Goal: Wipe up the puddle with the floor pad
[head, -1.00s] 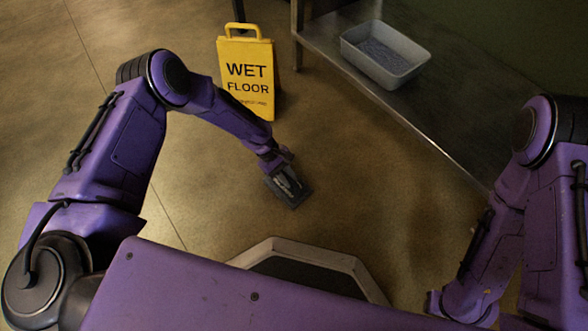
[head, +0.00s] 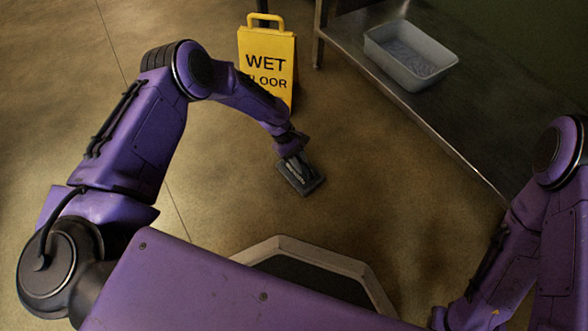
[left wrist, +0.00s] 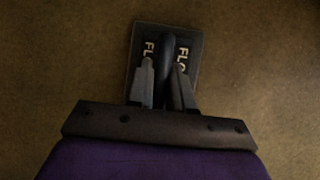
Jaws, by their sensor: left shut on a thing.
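The floor pad (head: 300,180) is a dark grey rectangular block, low at the floor in the middle of the head view. My left gripper (head: 296,172) is shut on it from above. In the left wrist view the pad (left wrist: 192,30) shows pale lettering, and the two fingers of the left gripper (left wrist: 163,75) close on its black handle (left wrist: 166,48). The pad looks flat on or very near the floor; I cannot tell which. No clear puddle outline shows on the brown floor (head: 230,200). My right arm is at the right edge of the head view, its gripper not visible.
A yellow wet floor sign (head: 266,60) stands just beyond my left forearm, which partly covers it. A steel shelf (head: 445,135) with a grey tub (head: 410,55) runs along the right. The floor between the pad and the shelf is clear.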

